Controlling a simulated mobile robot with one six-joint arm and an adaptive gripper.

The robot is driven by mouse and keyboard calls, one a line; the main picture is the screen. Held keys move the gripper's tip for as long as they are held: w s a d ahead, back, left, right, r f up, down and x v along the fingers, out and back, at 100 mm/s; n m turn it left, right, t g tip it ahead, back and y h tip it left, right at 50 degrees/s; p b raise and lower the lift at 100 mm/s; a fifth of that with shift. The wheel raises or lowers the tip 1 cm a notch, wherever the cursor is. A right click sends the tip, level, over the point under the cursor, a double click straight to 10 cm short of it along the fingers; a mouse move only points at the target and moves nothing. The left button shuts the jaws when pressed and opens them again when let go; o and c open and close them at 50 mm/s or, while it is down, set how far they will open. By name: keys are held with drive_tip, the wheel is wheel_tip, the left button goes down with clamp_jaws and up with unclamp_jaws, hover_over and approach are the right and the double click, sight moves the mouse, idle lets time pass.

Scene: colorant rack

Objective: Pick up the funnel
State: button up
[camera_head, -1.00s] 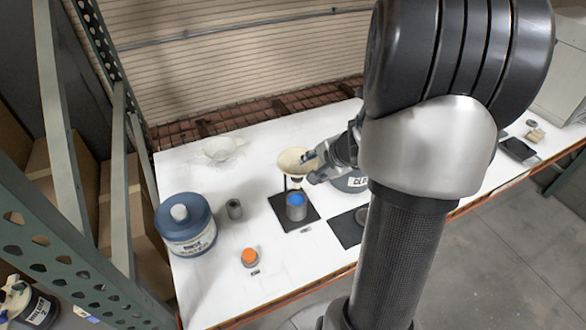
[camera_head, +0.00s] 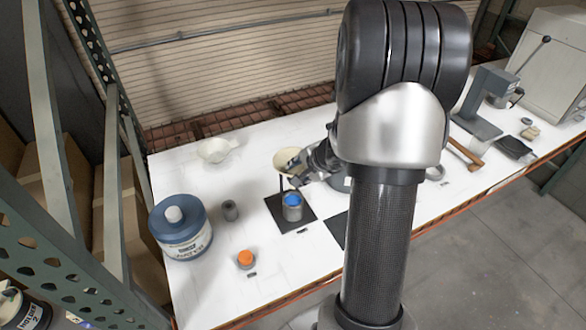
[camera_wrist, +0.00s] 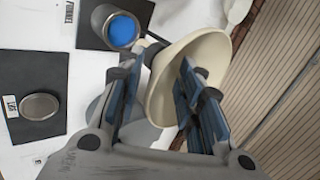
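The cream funnel (camera_head: 286,157) is at the back of the table, above the dark mat and beside a thin dark post. In the wrist view the funnel (camera_wrist: 205,55) lies between my fingers, its wide mouth facing right. My gripper (camera_wrist: 160,95) is open. The right finger is in front of the funnel's mouth and the left finger is on its outer side. I cannot tell whether either finger touches it. In the head view my gripper (camera_head: 298,172) is at the funnel's right side, and my arm hides part of the area.
A can with a blue top (camera_head: 292,207) stands on the dark mat (camera_head: 297,225), close by the funnel. A large blue-lidded jar (camera_head: 181,236), a small grey cup (camera_head: 230,210) and an orange-capped jar (camera_head: 246,259) stand left. A pale bowl (camera_head: 214,151) is behind.

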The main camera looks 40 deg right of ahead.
clamp_jaws()
idle(0.3)
